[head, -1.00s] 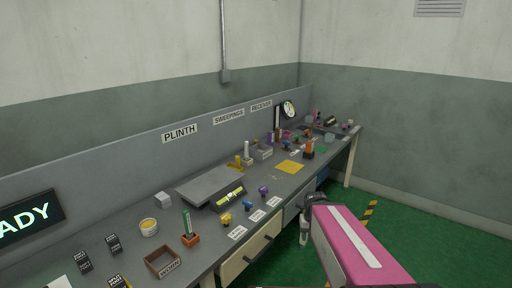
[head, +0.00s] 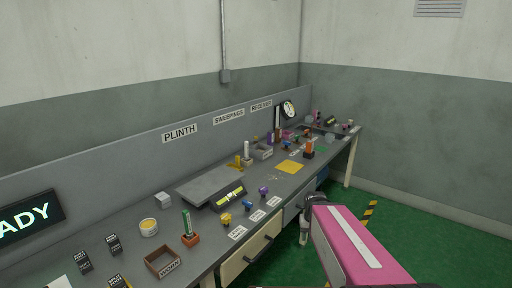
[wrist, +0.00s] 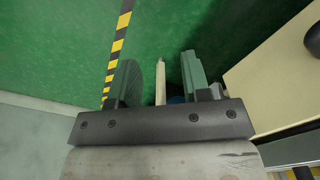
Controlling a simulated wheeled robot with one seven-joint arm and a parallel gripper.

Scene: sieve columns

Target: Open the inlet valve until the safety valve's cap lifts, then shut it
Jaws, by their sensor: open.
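Small yellow (head: 226,219), blue (head: 248,205) and purple (head: 263,190) knobs stand along the bench front, each by a white label too small to read. More small coloured fittings (head: 296,140) stand farther along. I cannot tell which is the inlet valve, nor make out the safety valve's cap. A round white dial (head: 288,109) is at the back panel. My gripper (wrist: 158,82) is open and empty in the wrist view, over the green floor. In the head view it hangs beside the bench's front edge, below the top, partly hidden by my pink arm.
The long grey bench (head: 130,235) has a pale drawer (head: 248,258) with a dark handle. A wooden tray (head: 163,262), a grey raised slab (head: 212,183) and a yellow sheet (head: 289,167) lie on it. A striped floor line (wrist: 118,45) crosses the open green floor.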

